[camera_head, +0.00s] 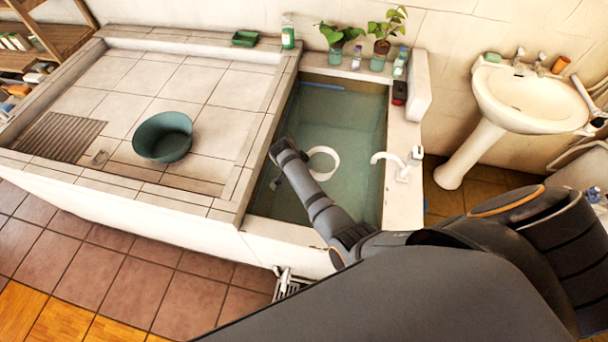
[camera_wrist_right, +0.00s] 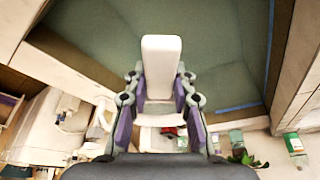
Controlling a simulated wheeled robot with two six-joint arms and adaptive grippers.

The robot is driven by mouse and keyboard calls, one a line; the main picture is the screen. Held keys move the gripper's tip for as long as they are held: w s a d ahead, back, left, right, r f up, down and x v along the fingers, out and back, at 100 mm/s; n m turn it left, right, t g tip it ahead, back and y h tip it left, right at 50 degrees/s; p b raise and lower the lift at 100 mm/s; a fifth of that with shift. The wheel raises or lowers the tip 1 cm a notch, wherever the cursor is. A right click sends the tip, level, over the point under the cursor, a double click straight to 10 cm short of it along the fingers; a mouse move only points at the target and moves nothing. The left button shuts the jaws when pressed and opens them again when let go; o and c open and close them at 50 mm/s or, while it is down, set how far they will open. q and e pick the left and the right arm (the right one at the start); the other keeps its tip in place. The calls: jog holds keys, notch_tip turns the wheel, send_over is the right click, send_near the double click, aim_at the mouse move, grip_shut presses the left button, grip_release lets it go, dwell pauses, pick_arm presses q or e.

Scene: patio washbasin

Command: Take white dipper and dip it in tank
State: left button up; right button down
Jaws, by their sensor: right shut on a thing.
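The tank (camera_head: 251,224) is a pale-walled basin of greenish water in the head view. The white dipper (camera_head: 334,155) shows there as a round white rim over the water, beside my right arm; I cannot tell whether it touches the water. In the right wrist view the dipper (camera_wrist_right: 161,62) shows as a white upright piece between the fingers of my right gripper (camera_wrist_right: 160,86), which is shut on it. In the head view my arm hides part of the dipper and the grip. My left gripper is in neither view.
A green basin (camera_head: 163,137) stands on the tiled slab left of the tank. A white tap (camera_head: 385,158) juts over the tank's right edge. Potted plants (camera_head: 383,35) and bottles (camera_head: 288,31) line the back ledge. A washbasin (camera_head: 530,100) stands at the right.

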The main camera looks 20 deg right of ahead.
notch_tip(320, 180, up, 3)
jog(key=shift+r+p, duration=0.15)
jog(key=shift+p, duration=0.85)
jog(key=shift+r+h, duration=0.3)
jog(key=shift+r, duration=0.65)
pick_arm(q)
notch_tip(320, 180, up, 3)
